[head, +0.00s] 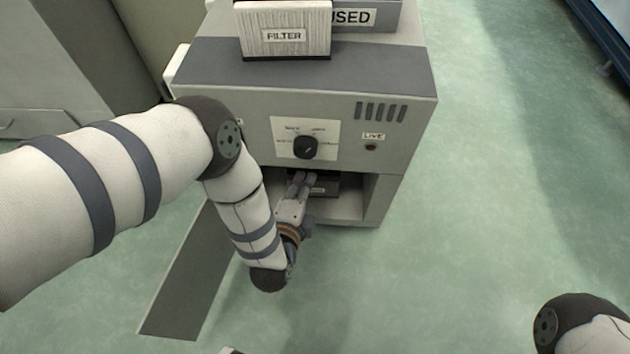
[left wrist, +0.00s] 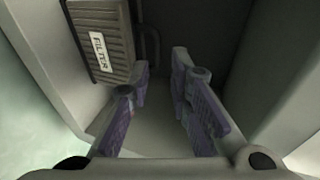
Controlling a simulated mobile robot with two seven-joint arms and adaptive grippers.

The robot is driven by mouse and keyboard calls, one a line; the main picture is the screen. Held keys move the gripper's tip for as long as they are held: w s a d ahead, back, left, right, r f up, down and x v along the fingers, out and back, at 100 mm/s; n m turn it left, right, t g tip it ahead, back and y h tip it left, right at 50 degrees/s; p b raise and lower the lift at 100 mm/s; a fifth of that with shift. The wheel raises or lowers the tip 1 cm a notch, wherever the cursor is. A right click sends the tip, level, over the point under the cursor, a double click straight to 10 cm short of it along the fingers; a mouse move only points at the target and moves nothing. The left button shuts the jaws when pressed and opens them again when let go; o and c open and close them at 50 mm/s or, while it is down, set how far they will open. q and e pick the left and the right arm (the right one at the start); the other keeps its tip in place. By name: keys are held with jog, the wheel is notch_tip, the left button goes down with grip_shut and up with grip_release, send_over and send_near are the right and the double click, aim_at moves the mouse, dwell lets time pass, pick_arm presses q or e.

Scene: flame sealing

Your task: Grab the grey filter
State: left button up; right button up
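A dark grey filter (head: 322,189) sits inside the open lower compartment of the machine, mostly hidden by shadow and my gripper in the head view. In the left wrist view the filter (left wrist: 103,40), with ribs and a white FILTER label, is at the upper left. My left gripper (head: 301,181) reaches into the compartment. In the left wrist view its fingers (left wrist: 160,64) are apart with nothing between them, and the filter lies beyond and to the left of the left finger. My right gripper is out of view.
A pale filter (head: 285,29) labelled FILTER stands on top of the machine (head: 400,72), before a grey box (head: 366,17) marked USED. The compartment door (head: 186,275) hangs open at left. A dial (head: 306,147) is above the compartment. Green floor is clear at right.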

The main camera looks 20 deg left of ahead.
aim_at(311, 171)
pick_arm(q)
jog(key=b+x, duration=0.3)
jog(key=x, duration=0.3)
jog(key=shift+w+d+f, duration=0.1)
jog(key=shift+w+f, duration=0.05)
grip_shut()
